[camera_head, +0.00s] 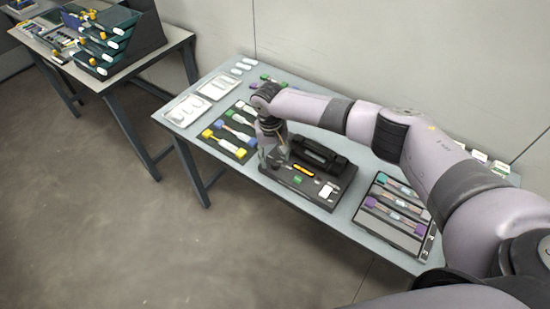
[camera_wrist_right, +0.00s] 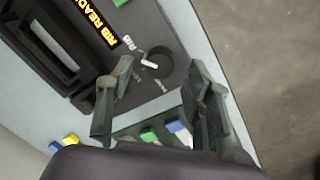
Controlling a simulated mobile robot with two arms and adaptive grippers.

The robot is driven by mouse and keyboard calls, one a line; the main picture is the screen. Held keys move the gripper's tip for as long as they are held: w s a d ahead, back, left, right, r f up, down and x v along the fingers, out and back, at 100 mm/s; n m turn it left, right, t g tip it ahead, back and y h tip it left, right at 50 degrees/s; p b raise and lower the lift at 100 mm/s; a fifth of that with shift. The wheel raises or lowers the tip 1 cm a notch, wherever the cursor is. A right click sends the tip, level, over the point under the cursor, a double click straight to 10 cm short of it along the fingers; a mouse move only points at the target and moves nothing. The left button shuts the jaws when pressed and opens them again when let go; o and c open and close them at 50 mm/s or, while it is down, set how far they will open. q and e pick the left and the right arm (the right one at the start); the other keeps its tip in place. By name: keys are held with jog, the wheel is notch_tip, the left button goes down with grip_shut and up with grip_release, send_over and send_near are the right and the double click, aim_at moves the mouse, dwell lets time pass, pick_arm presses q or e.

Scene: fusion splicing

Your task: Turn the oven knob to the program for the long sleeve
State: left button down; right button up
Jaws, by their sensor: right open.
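The black oven knob (camera_wrist_right: 158,66) with a white pointer sits on the dark device (camera_head: 323,203) and shows in the right wrist view. The pointer lies toward small white lettering that seems to read RIB; other labels around the knob are too small to read surely. An orange display (camera_wrist_right: 94,20) reads "RIB READY" in part; it also shows in the head view (camera_head: 304,169). My right gripper (camera_wrist_right: 158,72) is open, one finger on each side of the knob, apart from it. In the head view my right gripper (camera_head: 273,155) is over the device's left end and hides the knob.
Trays with coloured-ended pieces lie left (camera_head: 240,152) and right (camera_head: 375,228) of the device. White trays (camera_head: 186,109) lie at the table's left end. Another table (camera_head: 156,52) with stacked bins (camera_head: 110,45) stands at the back left. The floor in front is clear.

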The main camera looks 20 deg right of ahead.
aim_at(276, 164)
jog(key=shift+f, duration=1.15)
jog(key=shift+c, duration=0.4)
grip_shut()
